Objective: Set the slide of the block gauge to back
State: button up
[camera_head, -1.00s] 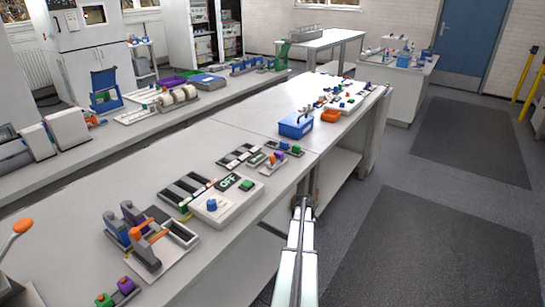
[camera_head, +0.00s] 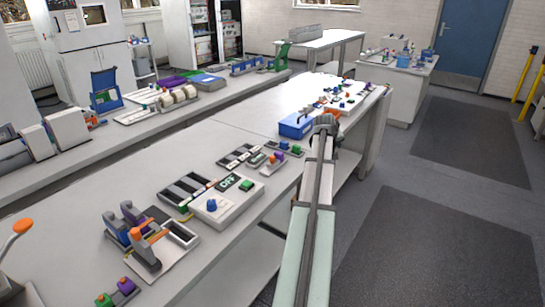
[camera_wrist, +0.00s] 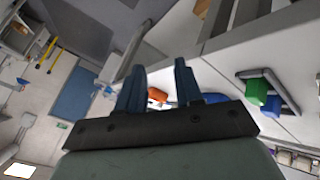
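I cannot tell for sure which thing is the block gauge. In the head view, a small dark base with a green block (camera_head: 284,145) and a blue block (camera_head: 296,149) sits near the bench's right edge. In the wrist view, a similar green block (camera_wrist: 256,91) and blue block (camera_wrist: 284,106) show at the right, apart from my fingers. Slide positions are too small to read. My gripper (camera_wrist: 160,78) is open, its two dark fingers apart with nothing held. In the head view, the end of my arm is raised near the blue box, with its fingers not clear.
A blue box (camera_head: 294,126) stands by my arm's end; an orange bin (camera_wrist: 157,95) shows between my fingers. A white OFF panel (camera_head: 228,202), dark slotted trays (camera_head: 183,192) and a clamp fixture (camera_head: 145,240) stand nearer on the bench (camera_head: 80,215).

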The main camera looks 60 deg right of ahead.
notch_tip(320, 180, up, 6)
jog(key=a+m, duration=0.1)
jog(key=a, duration=0.2)
notch_tip(320, 180, up, 4)
jog(key=t+y, duration=0.3)
jog(key=y, duration=0.2)
send_over(272, 157)
jog(key=s+a, duration=0.4)
jog(key=x, duration=1.3)
jog(key=shift+s+d+f, duration=0.1)
jog(key=shift+d+f, duration=0.1)
jog(key=shift+d, duration=0.15)
grip_shut()
